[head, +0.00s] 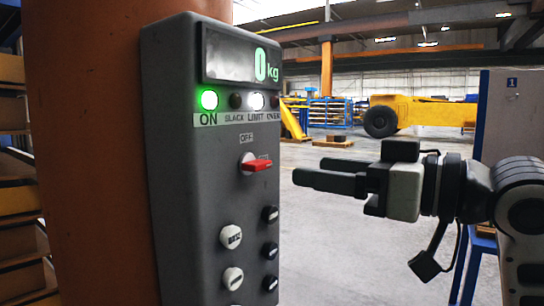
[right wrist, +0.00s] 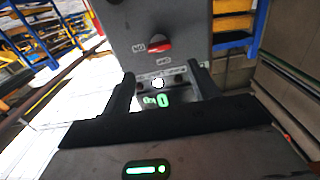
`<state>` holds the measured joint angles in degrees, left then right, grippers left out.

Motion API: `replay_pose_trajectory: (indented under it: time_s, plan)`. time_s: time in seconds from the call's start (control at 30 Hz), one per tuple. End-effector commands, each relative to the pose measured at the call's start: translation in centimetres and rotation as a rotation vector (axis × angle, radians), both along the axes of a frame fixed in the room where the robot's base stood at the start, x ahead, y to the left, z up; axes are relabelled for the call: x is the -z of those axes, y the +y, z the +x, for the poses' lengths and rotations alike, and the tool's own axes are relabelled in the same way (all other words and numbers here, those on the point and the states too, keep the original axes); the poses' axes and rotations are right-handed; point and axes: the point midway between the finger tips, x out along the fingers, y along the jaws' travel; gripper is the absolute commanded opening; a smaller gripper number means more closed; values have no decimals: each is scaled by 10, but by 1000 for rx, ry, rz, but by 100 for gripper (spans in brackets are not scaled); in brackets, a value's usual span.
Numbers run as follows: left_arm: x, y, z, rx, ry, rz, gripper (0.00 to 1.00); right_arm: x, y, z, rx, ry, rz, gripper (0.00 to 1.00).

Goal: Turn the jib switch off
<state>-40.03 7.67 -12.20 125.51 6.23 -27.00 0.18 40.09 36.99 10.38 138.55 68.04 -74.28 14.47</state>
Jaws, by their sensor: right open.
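A grey control box (head: 205,190) stands on an orange column, its display reading 0 kg. Its red switch handle (head: 257,164) points right, with the OFF label (head: 246,138) above it. In the right wrist view the panel is upside down; the red handle (right wrist: 160,43) lies toward the ON label (right wrist: 139,47), and the OFF label (right wrist: 163,60) is below it. The ON lamp (head: 209,100) is lit green. My right gripper (head: 311,171) is open and empty, its fingers apart, right of the switch and not touching it. My left gripper is not in view.
White knobs (head: 231,237) and black knobs (head: 270,214) sit on the panel below the switch. The orange column (head: 85,150) is behind the box. A yellow machine (head: 420,113) stands far back.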

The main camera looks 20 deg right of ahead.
Motion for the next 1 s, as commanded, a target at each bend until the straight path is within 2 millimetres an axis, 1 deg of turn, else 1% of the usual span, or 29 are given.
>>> replay_pose_trajectory:
  time_s: [0.03, 0.2, 0.4, 0.57, 0.83, 0.87, 0.9, 0.97, 1.0]
  plan:
    - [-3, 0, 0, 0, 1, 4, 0, -3, 8, 8, -5, 0, 1, 60]
    - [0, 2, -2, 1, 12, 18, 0, -2, 30, 36, -4, 0, 4, 60]
    - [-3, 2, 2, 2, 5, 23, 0, -1, 46, 59, -2, 0, 1, 60]
    - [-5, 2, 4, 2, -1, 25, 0, 0, 52, 66, 0, -1, 0, 60]
    - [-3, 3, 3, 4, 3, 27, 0, 0, 53, 67, 0, -1, -2, 60]
    - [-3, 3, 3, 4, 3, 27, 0, 0, 53, 67, 0, -1, -2, 54]
    - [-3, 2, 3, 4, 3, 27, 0, 0, 52, 67, 0, -1, -2, 43]
    - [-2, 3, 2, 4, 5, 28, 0, 0, 52, 67, 0, -1, -2, 27]
    - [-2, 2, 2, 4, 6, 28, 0, 0, 53, 67, 0, -1, -1, 16]
